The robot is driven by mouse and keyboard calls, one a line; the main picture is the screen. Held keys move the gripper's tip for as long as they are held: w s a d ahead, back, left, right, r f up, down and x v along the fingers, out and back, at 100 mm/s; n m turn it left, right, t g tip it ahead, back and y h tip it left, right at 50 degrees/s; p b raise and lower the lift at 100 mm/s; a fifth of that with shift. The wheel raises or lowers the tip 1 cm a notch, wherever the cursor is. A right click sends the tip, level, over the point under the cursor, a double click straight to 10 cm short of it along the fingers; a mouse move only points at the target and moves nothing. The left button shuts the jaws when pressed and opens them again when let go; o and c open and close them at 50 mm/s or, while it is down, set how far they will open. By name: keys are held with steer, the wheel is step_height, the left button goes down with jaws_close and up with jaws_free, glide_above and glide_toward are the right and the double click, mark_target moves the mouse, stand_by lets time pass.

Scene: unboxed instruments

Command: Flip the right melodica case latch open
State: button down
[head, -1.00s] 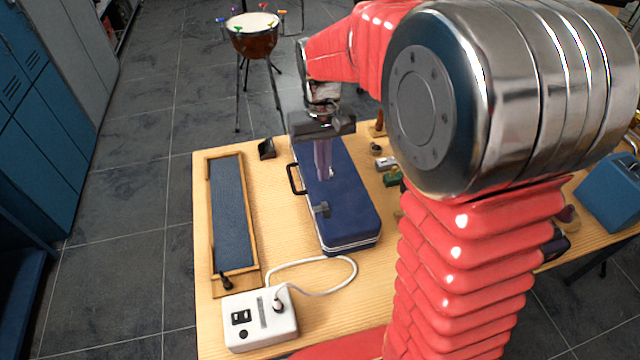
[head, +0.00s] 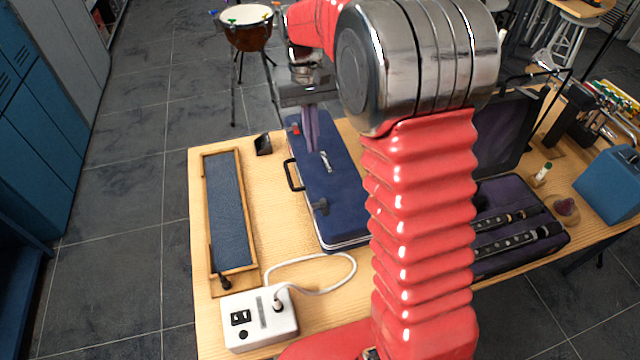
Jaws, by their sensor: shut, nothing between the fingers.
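The dark blue melodica case (head: 347,196) lies shut on the table, with a black handle (head: 293,175) on its left side. A grey latch (head: 320,207) sits on the left edge near the case's front end; whether it is flipped open is too small to tell. A small red spot (head: 296,130) shows at the far end of the same edge, and a second latch there is not clear. My gripper (head: 313,149) points down with its fingers together and empty. It appears over the far half of the lid, beyond the grey latch. My arm hides part of the case's right side.
A wooden-framed blue board (head: 228,212) lies to the left. A white power box (head: 260,322) with a looping cable stands in front. An open case with dark woodwind pieces (head: 515,243) lies right of my arm. Bare tabletop shows left of the handle.

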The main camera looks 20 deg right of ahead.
mark_target(323, 200)
steer(key=shift+f, duration=0.1)
steer(key=x, duration=1)
steer(key=s, duration=0.3)
steer(key=shift+s, duration=0.5)
steer(key=shift+s, duration=1.25)
steer(key=v, duration=1.4)
